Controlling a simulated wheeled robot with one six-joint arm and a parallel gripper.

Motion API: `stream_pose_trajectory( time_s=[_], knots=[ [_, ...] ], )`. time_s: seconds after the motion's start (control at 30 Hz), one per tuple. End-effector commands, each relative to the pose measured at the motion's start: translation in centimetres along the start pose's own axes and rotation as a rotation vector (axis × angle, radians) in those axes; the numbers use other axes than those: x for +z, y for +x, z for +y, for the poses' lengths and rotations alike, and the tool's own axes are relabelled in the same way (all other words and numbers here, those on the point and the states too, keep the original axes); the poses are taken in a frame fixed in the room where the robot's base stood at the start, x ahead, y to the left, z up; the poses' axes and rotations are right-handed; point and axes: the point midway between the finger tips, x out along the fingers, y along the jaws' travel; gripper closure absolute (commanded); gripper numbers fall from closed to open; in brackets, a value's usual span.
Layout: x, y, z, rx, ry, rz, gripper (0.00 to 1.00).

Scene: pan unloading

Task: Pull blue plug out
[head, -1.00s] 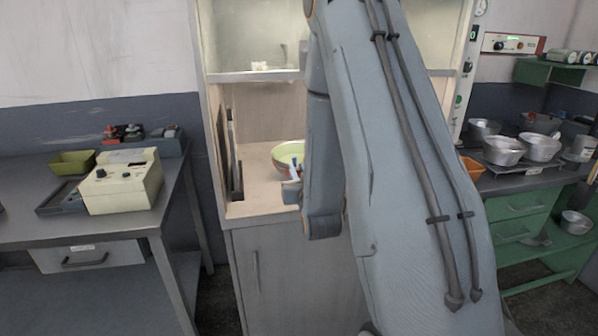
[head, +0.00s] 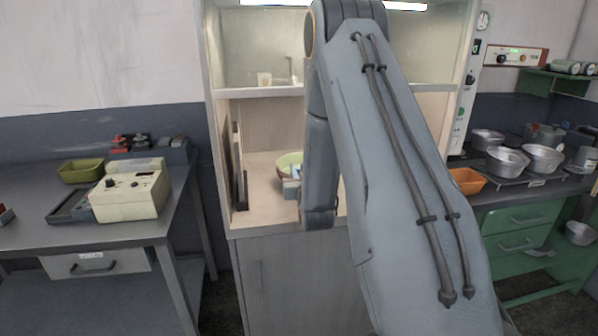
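My arm fills the middle of the head view and reaches into a lit cabinet (head: 262,162). Only a small light blue-grey part of my gripper (head: 291,188) shows at the left of the arm's lower end. Its fingers are mostly hidden, so I cannot tell whether it is open or shut. A round pan with a pale green inside (head: 287,162) sits on the cabinet's worktop, partly hidden behind the arm. A small pale blue-white bit shows at the pan's edge by the gripper. I cannot tell whether it is the blue plug.
The cabinet's side walls and upper shelf (head: 258,92) enclose the gripper's space. A left table (head: 120,229) holds a cream device (head: 130,190) and a green tray (head: 80,171). At right, metal pots (head: 507,160) and an orange bin (head: 467,181) stand on a green bench.

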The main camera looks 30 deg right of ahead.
Motion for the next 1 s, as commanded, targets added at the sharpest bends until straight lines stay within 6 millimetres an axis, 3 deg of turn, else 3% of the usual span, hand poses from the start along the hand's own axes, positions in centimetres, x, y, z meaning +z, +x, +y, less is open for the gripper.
stream_pose_trajectory(
  time_s=[0.07, 0.2, 0.33, 0.37, 0.43, 1.0],
  knots=[
    [0.00, -0.01, 0.00, 0.000, 0.000, 0.000, 0.83],
    [-0.01, -0.01, 0.00, 0.000, 0.000, 0.000, 1.00],
    [-0.02, -0.02, 0.00, 0.000, 0.000, 0.000, 1.00],
    [-0.02, -0.02, 0.00, 0.000, 0.000, 0.000, 0.92],
    [-0.02, -0.02, 0.00, 0.000, 0.000, 0.000, 1.00],
    [-0.54, -0.02, -0.01, 0.000, 0.000, 0.001, 1.00]
  ],
)
